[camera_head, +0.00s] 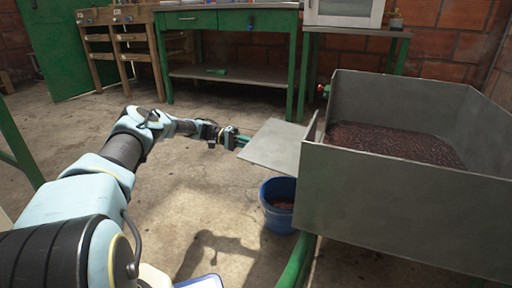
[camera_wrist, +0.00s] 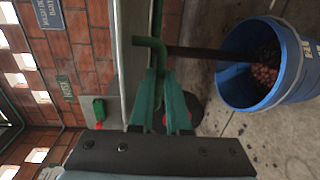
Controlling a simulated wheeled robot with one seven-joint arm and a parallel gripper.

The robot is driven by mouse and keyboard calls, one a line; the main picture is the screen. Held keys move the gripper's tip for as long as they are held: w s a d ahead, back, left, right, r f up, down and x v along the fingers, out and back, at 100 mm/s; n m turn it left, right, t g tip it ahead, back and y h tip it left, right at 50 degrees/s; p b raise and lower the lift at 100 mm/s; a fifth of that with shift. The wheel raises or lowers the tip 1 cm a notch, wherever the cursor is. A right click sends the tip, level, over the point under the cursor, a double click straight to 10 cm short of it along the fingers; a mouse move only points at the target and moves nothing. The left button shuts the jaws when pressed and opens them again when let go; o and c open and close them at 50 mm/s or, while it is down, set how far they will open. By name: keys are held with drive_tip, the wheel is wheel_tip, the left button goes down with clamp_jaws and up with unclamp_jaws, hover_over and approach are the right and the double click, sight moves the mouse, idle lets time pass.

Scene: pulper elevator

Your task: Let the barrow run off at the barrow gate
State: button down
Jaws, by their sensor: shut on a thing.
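The grey metal barrow (camera_head: 400,215) stands at the right, with dark reddish-brown cherries (camera_head: 390,143) in it. A flat grey plate (camera_head: 275,145) sticks out level from its left end, beside a tilted upright panel (camera_head: 308,135). My gripper (camera_head: 240,142) is at the plate's left edge. In the wrist view its green fingers (camera_wrist: 167,105) are shut on a bent green handle (camera_wrist: 150,43); their tips partly hide it. A blue bucket (camera_head: 270,215) stands on the floor below the plate with some cherries inside; it also shows in the wrist view (camera_wrist: 265,92).
A green-framed workbench (camera_head: 235,72) and a wooden rack (camera_head: 125,45) stand at the back. A green leg or pipe (camera_head: 297,262) runs below the barrow. The concrete floor is mostly open between my arm and the bench.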

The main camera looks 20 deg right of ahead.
drive_tip(key=c, duration=0.9)
unclamp_jaws()
drive_tip(key=shift+b+v, duration=3.7)
drive_tip(key=shift+v, duration=1.75)
